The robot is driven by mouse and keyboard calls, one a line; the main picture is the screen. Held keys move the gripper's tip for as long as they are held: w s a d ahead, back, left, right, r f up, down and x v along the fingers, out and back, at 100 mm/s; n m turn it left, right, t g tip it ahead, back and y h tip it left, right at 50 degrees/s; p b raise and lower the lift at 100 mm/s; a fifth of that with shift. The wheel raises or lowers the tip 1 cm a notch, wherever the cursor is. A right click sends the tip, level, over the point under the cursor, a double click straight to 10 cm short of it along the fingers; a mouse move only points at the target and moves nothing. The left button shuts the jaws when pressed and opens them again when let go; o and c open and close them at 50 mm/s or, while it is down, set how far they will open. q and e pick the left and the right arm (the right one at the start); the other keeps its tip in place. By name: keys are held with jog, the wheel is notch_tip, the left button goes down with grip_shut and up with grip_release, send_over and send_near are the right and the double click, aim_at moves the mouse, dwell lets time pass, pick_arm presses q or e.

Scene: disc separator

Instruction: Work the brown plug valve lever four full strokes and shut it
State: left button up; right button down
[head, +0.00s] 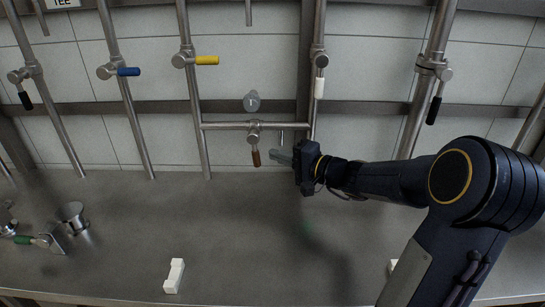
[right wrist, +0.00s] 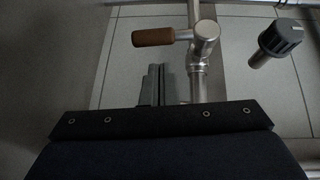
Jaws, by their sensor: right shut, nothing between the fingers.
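The brown plug valve lever (head: 256,158) hangs down from its valve on a horizontal pipe between two uprights in the head view. In the right wrist view the brown lever (right wrist: 153,37) points left from its metal valve body (right wrist: 205,38). My right gripper (head: 272,156) is shut and empty, its fingertips just to the right of the lever in the head view. In the right wrist view its fingers (right wrist: 153,86) lie together below the lever; whether they touch it I cannot tell. My left gripper is not in view.
Other valves have blue (head: 129,71), yellow (head: 207,60), white (head: 319,88) and black (head: 434,110) levers on nearby pipes. A grey knob (head: 251,101) sits above the brown lever's valve. A white block (head: 174,276) lies on the bench. The middle of the bench is clear.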

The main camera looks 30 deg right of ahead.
aim_at(255, 150)
jog(key=shift+w+a, duration=0.25)
jog(key=shift+a, duration=0.7)
jog(key=shift+f, duration=0.1)
jog(key=b, duration=0.2)
jog(key=a+t+b, duration=0.1)
jog(key=b, duration=0.2)
jog(key=shift+w+a+f+m+y, duration=0.2)
jog(key=shift+w+m+y, duration=0.1)
jog(key=shift+m, duration=0.1)
jog(key=shift+b, duration=0.3)
